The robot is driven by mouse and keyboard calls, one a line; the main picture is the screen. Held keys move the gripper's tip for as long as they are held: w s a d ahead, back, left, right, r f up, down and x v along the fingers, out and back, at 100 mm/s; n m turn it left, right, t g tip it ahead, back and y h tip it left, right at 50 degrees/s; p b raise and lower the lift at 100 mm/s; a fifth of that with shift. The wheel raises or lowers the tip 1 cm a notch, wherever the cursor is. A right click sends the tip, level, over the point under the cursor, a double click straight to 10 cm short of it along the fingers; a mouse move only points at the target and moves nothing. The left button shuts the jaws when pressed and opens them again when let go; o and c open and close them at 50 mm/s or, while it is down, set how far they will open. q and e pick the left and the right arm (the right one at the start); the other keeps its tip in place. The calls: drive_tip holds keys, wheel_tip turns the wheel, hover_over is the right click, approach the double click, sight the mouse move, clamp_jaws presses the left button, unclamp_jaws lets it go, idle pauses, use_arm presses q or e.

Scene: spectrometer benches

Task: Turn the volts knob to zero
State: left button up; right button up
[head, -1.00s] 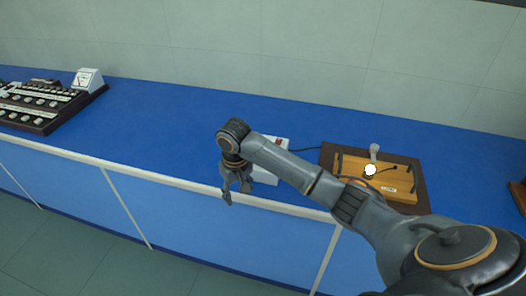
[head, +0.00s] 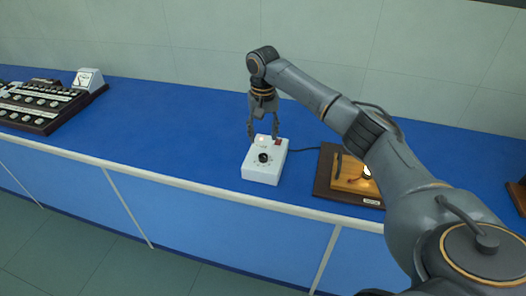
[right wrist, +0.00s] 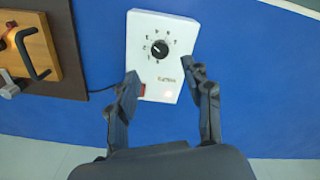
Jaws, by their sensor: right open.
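The volts knob (head: 263,157) is a small black dial on top of a white box (head: 262,174) on the blue bench. In the right wrist view the knob (right wrist: 159,49) sits inside a ring of marks, with a red switch and a small glowing light on the box nearer the gripper. Which mark the knob points to is too small to read. My right gripper (head: 264,133) is open and empty, pointing down at the back end of the box. In the right wrist view its fingers (right wrist: 160,83) spread apart on either side of the box's near end. My left gripper is not in view.
A wooden board (head: 347,184) with a lit bulb and handles lies right of the box, joined by a black cable (head: 304,149). A dark control panel (head: 40,110) and a white meter (head: 88,79) stand at far left. The bench between is clear.

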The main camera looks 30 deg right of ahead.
sight(263, 156)
wheel_tip(263, 156, down, 8)
drive_tip(key=shift+f+p, duration=0.2)
drive_tip(key=shift+p, duration=0.3)
clamp_jaws()
